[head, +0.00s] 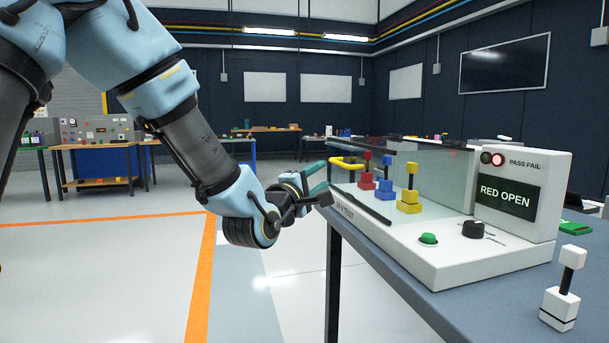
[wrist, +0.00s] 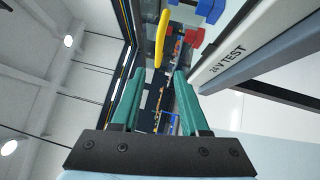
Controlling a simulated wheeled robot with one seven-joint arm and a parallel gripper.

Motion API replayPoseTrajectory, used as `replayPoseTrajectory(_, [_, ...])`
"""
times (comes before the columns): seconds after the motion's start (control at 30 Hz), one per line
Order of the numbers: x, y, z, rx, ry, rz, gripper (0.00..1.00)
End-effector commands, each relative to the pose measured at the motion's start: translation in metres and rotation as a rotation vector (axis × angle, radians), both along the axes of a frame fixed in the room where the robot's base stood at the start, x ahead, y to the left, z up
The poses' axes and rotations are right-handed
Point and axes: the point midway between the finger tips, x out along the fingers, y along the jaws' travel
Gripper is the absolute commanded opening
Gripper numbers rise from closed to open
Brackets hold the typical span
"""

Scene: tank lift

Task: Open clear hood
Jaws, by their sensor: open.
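The clear hood (head: 440,172) is on the white tester (head: 460,258), around the red, blue and yellow plugs. I cannot tell exactly how its panels sit. Its yellow handle (head: 346,163) sticks out at the left end of the tester and also shows in the wrist view (wrist: 161,42), ahead of the fingertips. My gripper (head: 320,180) is open and empty, with teal fingers just left of the tester and slightly below the handle. In the wrist view my gripper (wrist: 160,75) points toward the handle, with a gap between them.
The tester stands on a grey table (head: 400,268) whose left edge is close beneath my gripper. A display box (head: 522,190) reads "RED OPEN". A white and black plug (head: 562,290) stands at the front right. The floor left of the table is clear.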

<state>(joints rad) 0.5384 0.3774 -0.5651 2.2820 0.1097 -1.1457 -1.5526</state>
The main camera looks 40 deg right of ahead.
Motion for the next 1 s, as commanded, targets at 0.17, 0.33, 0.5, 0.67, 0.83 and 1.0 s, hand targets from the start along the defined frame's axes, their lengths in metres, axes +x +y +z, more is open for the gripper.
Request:
replayPoseTrajectory(0.17, [0.005,-0.016,0.006,-0.014,0.005,-0.004,0.45])
replayPoseTrajectory(0.33, [0.018,-0.044,0.010,-0.011,0.006,-0.002,0.45])
replayPoseTrajectory(0.5, [0.031,-0.072,0.014,-0.010,0.004,-0.002,0.45])
replayPoseTrajectory(0.67, [0.039,-0.089,0.016,-0.009,0.003,-0.001,0.45])
replayPoseTrajectory(0.83, [0.043,-0.097,0.016,-0.008,0.003,-0.001,0.45])
replayPoseTrajectory(1.0, [0.043,-0.097,0.016,-0.008,0.003,-0.001,0.45])
